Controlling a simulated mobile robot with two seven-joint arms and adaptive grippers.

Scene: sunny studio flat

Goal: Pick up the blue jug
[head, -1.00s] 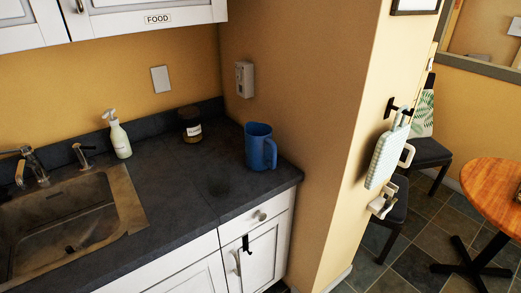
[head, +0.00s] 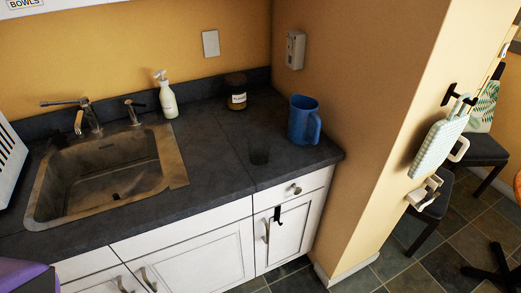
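The blue jug (head: 301,120) stands upright on the dark countertop (head: 215,160), near its right end, in the head view. Its handle points to the right and toward the front. It stands close to the side wall, and nothing touches it that I can see. Neither of my grippers is in the head view.
A dark labelled jar (head: 236,92) stands behind and left of the jug. A white soap bottle (head: 167,97) stands beside the sink (head: 105,170). A wall (head: 375,110) bounds the counter on the right.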

